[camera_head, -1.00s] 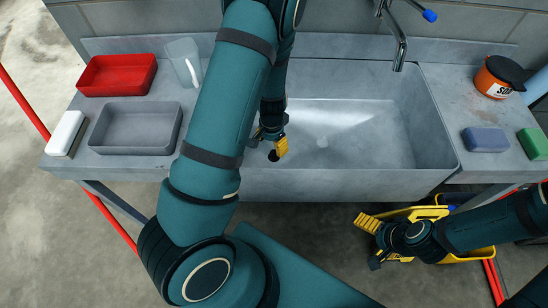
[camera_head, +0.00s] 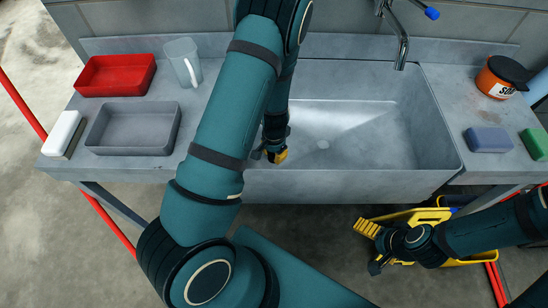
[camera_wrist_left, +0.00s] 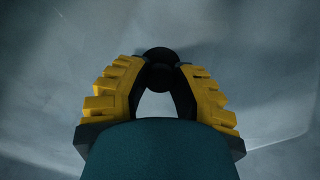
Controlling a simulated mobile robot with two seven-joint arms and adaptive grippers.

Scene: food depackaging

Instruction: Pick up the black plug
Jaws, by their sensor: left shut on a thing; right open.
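The black plug (camera_wrist_left: 160,55) shows in the left wrist view between my left gripper's fingertips. My left gripper (camera_head: 274,156) is down inside the grey sink near its front wall, and it also shows in the left wrist view (camera_wrist_left: 160,72). Its yellow-padded fingers are shut on the plug. In the head view the plug is hidden by the gripper. I cannot tell whether the plug touches the sink floor. My right gripper (camera_head: 372,248) is open and empty in front of the sink, low at the right.
On the left counter are a red tray (camera_head: 116,88), grey tray (camera_head: 132,150), clear jug (camera_head: 184,75) and white-topped brush (camera_head: 62,132). Soap pot (camera_head: 503,80), blue sponge (camera_head: 488,140) and green sponge (camera_head: 535,143) sit right.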

